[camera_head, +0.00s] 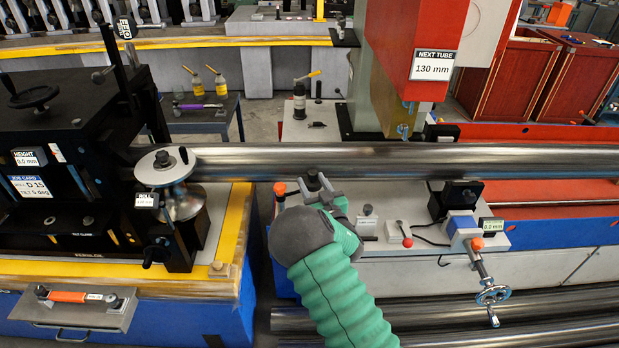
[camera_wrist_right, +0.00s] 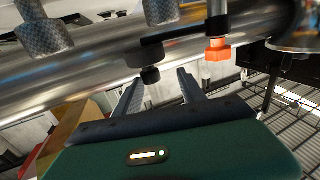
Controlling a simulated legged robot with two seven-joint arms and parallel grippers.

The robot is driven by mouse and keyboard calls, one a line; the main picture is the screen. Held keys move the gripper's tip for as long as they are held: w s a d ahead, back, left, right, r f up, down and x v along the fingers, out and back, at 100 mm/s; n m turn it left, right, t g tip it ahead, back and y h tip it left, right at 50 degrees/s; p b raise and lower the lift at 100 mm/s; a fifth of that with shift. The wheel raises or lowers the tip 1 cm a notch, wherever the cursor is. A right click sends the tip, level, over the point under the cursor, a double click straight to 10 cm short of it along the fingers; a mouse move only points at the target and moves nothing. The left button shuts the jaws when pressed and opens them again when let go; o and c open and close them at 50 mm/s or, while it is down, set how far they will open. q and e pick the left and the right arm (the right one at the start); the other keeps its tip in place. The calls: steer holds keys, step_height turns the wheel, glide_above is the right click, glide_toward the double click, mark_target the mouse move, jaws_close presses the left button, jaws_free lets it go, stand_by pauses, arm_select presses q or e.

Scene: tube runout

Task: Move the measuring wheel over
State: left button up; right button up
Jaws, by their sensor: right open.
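My right gripper (camera_head: 320,190) is at the near side of the long steel tube (camera_head: 400,160), over the grey bench, with its jaws open. In the right wrist view, the open fingers (camera_wrist_right: 159,82) reach to either side of a small black knob (camera_wrist_right: 150,75), with gaps visible. I cannot tell for sure which part is the measuring wheel. A silver disc (camera_head: 163,167) with a black knob stands against the tube at the left. A black block (camera_head: 461,196) with a blue unit and 0.0 mm display (camera_head: 493,226) sits under the tube at the right. My left gripper is out of view.
An orange-topped post (camera_head: 280,188) stands just left of the gripper; an orange piece (camera_wrist_right: 217,50) also shows in the wrist view. A small red-knobbed lever box (camera_head: 399,234) is to the right. A red and green column (camera_head: 395,65) rises behind the tube. More tubes lie low in front.

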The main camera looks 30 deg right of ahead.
mark_target(315, 178)
steer(key=shift+w+d+f, duration=0.2)
steer(key=shift+w+d, duration=0.35)
steer(key=shift+d, duration=0.05)
steer(key=shift+w+d+f, duration=0.2)
steer(key=shift+w+d, duration=0.3)
steer(key=shift+d, duration=0.1)
steer(key=shift+d+f, duration=0.1)
steer(key=shift+d, duration=0.2)
steer(key=shift+a+r, duration=0.3)
steer(key=shift+a, duration=0.45)
steer(key=c, duration=0.9)
steer(key=shift+d+f, duration=0.1)
steer(key=shift+d, duration=0.2)
jaws_close()
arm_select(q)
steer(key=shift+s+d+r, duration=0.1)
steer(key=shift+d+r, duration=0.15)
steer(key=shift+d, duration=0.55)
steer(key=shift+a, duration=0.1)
arm_select(e)
steer(key=shift+a, duration=0.1)
